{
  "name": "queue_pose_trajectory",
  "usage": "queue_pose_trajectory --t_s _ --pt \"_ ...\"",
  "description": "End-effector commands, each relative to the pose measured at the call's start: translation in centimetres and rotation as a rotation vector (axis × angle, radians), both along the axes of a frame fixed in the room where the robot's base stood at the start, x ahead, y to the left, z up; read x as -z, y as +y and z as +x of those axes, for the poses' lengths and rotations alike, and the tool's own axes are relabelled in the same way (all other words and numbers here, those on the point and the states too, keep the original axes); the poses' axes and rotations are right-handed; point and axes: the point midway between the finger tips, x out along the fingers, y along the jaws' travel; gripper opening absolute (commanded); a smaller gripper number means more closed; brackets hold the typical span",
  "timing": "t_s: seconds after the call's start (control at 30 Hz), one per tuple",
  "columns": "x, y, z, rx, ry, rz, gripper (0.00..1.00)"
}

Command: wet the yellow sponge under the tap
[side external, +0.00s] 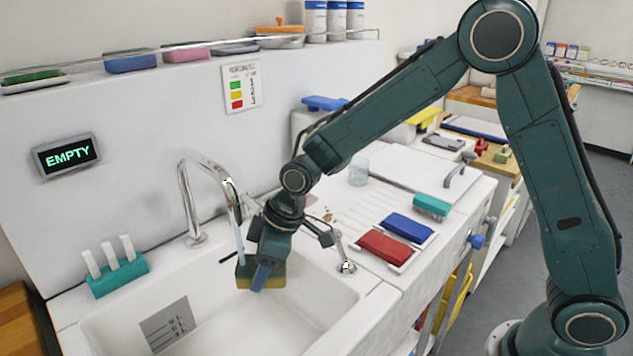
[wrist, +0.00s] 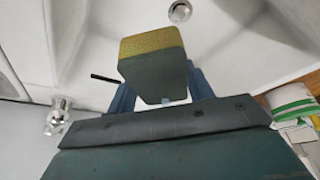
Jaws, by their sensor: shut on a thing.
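The yellow sponge (side external: 274,283), with a dark green side, is held over the white sink basin (side external: 225,315). My gripper (side external: 261,274) is shut on it and points down. In the wrist view the sponge (wrist: 150,43) sits between my blue fingers, its grey-green side facing the camera. The chrome tap (side external: 186,200) arches over the basin. A thin pale stream (side external: 239,240) runs from its spout down to the sponge's left end; whether it soaks in cannot be told.
A small chrome fitting (side external: 345,262) stands on the sink's right edge. A teal holder (side external: 118,277) is at the left rim. Red (side external: 385,247) and blue (side external: 408,227) sponges lie on the right counter. A wall display (side external: 68,155) reads EMPTY. The front of the basin is clear.

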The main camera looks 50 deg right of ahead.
Motion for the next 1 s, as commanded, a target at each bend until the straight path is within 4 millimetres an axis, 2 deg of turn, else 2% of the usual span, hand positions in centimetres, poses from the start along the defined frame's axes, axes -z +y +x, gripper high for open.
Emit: queue_pose_trajectory --t_s 1.0 --pt "0.0 -2.2 -5.0 0.0 0.0 0.0 0.33"
